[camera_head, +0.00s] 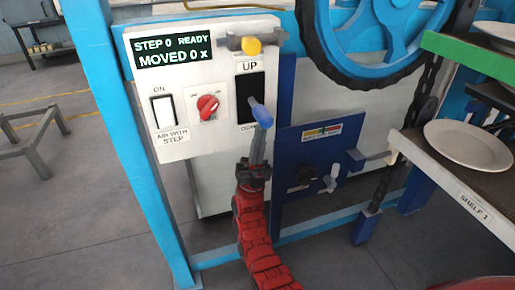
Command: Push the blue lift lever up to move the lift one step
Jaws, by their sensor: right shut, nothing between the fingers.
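The blue lift lever (261,113) sticks out of a black slot (249,87) on the white control panel (215,68). It sits toward the lower end of the slot, between the "UP" label above and the partly hidden "DOWN" label below. My right gripper (259,136) comes up from below on its red arm. It is shut and empty, with its fingertips just under the lever; I cannot tell whether they touch it. The display (173,50) reads "STEP 0 READY" and "MOVED 0 x". My left gripper is not in view.
A yellow knob (251,46) sits above the slot. A red rotary knob (208,106) and a white rocker switch (163,112) are to its left. A blue panel (319,165) is at lower right. Shelves with white plates (467,144) stand at the right.

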